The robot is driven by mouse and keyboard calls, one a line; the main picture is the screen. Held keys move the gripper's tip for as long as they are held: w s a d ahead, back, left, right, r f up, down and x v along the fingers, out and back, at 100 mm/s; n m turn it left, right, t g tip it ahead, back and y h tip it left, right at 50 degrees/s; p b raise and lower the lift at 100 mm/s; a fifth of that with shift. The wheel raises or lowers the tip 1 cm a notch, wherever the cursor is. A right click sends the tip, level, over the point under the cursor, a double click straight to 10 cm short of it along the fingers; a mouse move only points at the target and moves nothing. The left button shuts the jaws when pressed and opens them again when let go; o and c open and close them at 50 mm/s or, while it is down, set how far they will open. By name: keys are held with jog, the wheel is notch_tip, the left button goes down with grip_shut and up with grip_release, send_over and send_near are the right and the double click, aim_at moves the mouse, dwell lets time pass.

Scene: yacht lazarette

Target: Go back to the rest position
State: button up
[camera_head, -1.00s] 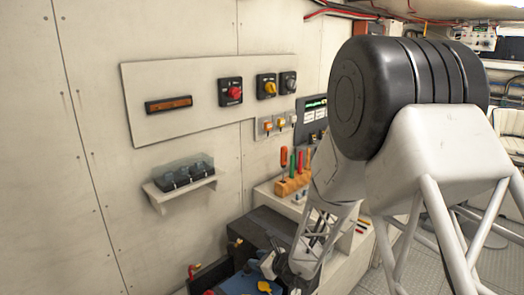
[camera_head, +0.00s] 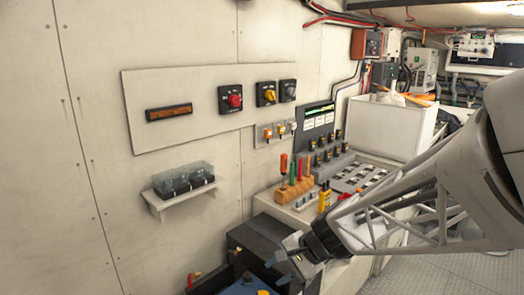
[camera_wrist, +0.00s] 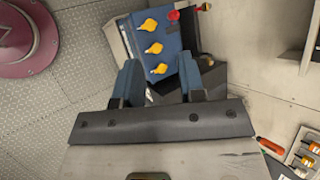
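My gripper (camera_head: 284,264) is at the lower middle of the head view, in front of the workbench and above a dark box. My arm reaches to it from the right edge. In the wrist view my gripper (camera_wrist: 158,78) shows two blue fingers held apart, with nothing gripped between them. Beyond the fingertips is a blue panel (camera_wrist: 152,28) with several yellow knobs and a red knob beside it. The panel's top (camera_head: 240,288) also shows at the bottom of the head view. Its lower part is cut off there.
A dark box (camera_head: 262,238) stands beside the bench. The bench holds a wooden tool block (camera_head: 294,190) with upright handles and a yellow tool (camera_head: 324,198). A wall shelf (camera_head: 182,198) carries a clear-covered case. A maroon round object (camera_wrist: 28,38) stands on the floor.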

jog(key=s+d+r+n+h, duration=0.3)
jog(key=s+d+n+h, duration=0.1)
jog(key=s+d, duration=0.3)
jog(key=s+d+r+n+t+h, duration=0.1)
jog(key=s+d+r+n+h, duration=0.3)
jog(key=s+d, duration=0.3)
jog(key=shift+s+d+r+h, duration=0.2)
jog(key=shift+s+r+h, duration=0.1)
jog(key=shift+s, duration=1.1)
